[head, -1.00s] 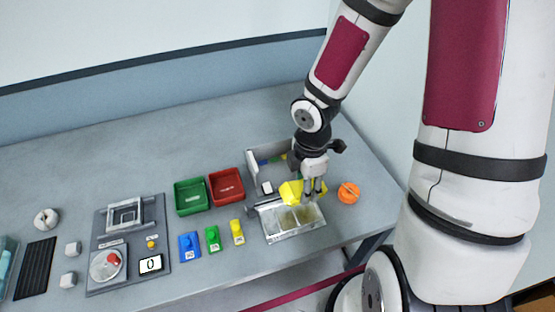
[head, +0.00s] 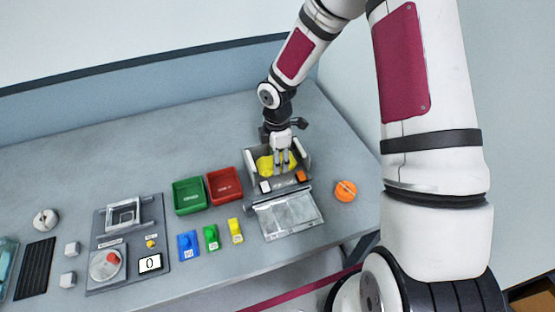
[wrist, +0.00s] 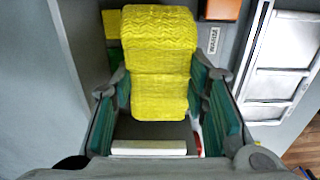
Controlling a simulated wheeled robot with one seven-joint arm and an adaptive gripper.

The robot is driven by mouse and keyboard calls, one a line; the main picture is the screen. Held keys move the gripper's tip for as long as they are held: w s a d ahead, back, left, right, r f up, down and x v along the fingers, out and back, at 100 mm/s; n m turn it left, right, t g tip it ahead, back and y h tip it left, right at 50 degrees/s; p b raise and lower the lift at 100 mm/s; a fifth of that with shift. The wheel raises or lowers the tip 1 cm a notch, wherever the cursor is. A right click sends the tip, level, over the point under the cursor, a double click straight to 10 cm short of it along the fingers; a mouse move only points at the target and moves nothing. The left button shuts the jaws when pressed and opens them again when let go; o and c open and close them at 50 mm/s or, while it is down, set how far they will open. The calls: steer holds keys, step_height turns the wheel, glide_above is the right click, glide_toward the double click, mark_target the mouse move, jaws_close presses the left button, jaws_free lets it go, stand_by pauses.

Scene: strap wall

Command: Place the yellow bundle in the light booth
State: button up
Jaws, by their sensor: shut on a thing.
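The yellow bundle (head: 265,164) is a textured, folded pad. My gripper (head: 283,163) is shut on it, and it fills the space between the teal finger pads (wrist: 203,97) in the wrist view, where the bundle (wrist: 160,60) hides part of what lies below. The light booth (head: 251,180) is a grey open box at the right of the table, and the bundle is within its outline in the head view. I cannot tell whether the bundle touches the booth floor. A booth wall (wrist: 70,50) runs along the left in the wrist view.
A framed pale panel (head: 288,214) lies in front of the booth. A white block and an orange block (head: 301,176) sit at the booth's front edge. Red bin (head: 225,185) and green bin (head: 189,196) stand left. An orange round thing (head: 345,191) lies right.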

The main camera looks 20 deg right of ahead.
steer(key=shift+f, duration=0.25)
steer(key=shift+f, duration=0.1)
steer(key=o, duration=1.1)
steer(key=shift+o, duration=0.2)
